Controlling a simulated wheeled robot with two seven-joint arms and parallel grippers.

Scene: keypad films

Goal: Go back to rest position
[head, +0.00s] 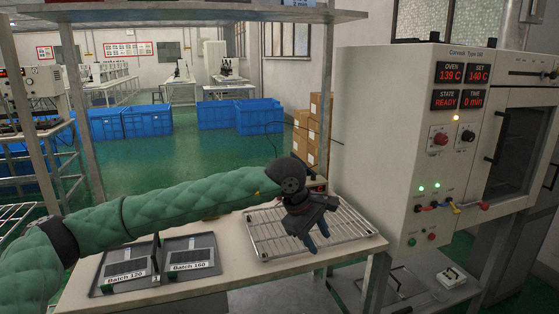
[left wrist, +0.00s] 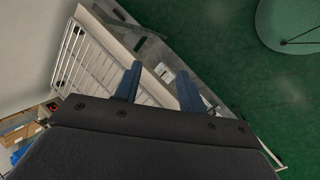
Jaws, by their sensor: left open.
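My left arm (head: 170,208), in a green padded sleeve, reaches in from the left across the bench in the head view. My left gripper (head: 318,240) hangs above the front part of a wire rack and points down. Its fingers are apart with nothing between them, as the left wrist view (left wrist: 157,90) also shows. The wire rack (head: 355,226) lies on the bench and looks empty, though the gripper hides part of it. My right gripper is in neither view.
An oven cabinet (head: 385,130) with lit displays stands at the right. Two dark trays labelled Batch 120 (head: 125,280) and Batch 150 (head: 192,267) lie on the bench (head: 225,288). A shelf post (head: 82,120) rises at the left. Blue crates (head: 145,120) stand farther back on open green floor.

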